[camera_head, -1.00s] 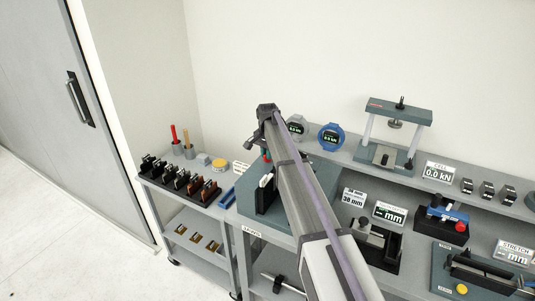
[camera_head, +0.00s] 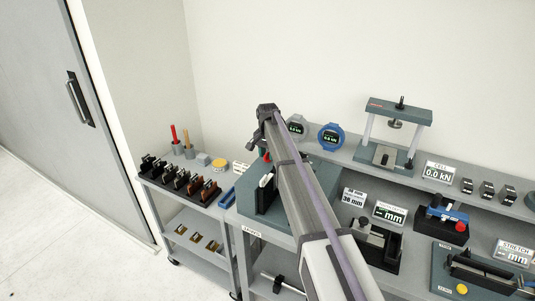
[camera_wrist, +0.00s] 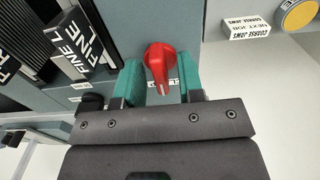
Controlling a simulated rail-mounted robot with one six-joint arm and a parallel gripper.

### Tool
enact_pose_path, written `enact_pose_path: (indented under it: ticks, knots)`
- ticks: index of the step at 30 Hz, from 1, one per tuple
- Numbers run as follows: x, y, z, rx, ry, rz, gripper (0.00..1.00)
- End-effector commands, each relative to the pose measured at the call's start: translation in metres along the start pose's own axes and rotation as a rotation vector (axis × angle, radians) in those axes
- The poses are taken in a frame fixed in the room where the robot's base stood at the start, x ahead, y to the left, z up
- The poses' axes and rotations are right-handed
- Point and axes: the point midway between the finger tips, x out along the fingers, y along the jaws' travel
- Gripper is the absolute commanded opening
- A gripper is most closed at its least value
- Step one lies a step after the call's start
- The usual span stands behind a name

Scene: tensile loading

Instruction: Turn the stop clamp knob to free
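The red knob (camera_wrist: 160,66) shows in the wrist view on a grey-teal face, with its pointer end towards my gripper and a white line on it. Small white labels lie partly hidden behind it. My gripper (camera_wrist: 160,84) has its two teal fingers on either side of the knob, with a narrow gap showing on each side. The fingers look open around the knob, not closed on it. In the head view, my arm covers most of this area; the gripper end is over the teal machine block (camera_head: 322,172) at the bench's left end.
Black "FINE" jaws (camera_wrist: 78,42) are left of the knob in the wrist view, close to the left finger. A "COARSE JAWS" card (camera_wrist: 250,28) and a yellow disc (camera_wrist: 298,14) are at upper right. In the head view, a cart (camera_head: 222,211) with jaws and tools stands beside the bench.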

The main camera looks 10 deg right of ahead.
Motion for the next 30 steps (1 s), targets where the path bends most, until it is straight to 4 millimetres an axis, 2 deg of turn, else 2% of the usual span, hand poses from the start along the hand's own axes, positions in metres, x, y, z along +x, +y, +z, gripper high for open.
enact_pose_path:
  ticks: [7, 10, 14, 22, 25, 30]
  knots:
    - [-0.001, 0.0, 0.0, 0.001, 0.0, 0.0, 0.38]
    - [-0.008, 0.0, 0.0, 0.001, 0.0, 0.0, 0.38]
    - [-0.03, 0.0, 0.0, 0.001, 0.0, 0.0, 0.38]
    - [-0.097, 0.0, 0.0, 0.001, 0.0, 0.0, 0.38]
    - [-0.11, 0.0, 0.0, 0.001, 0.0, 0.0, 0.38]
    - [-0.109, 0.0, 0.0, 0.001, 0.0, 0.0, 0.38]
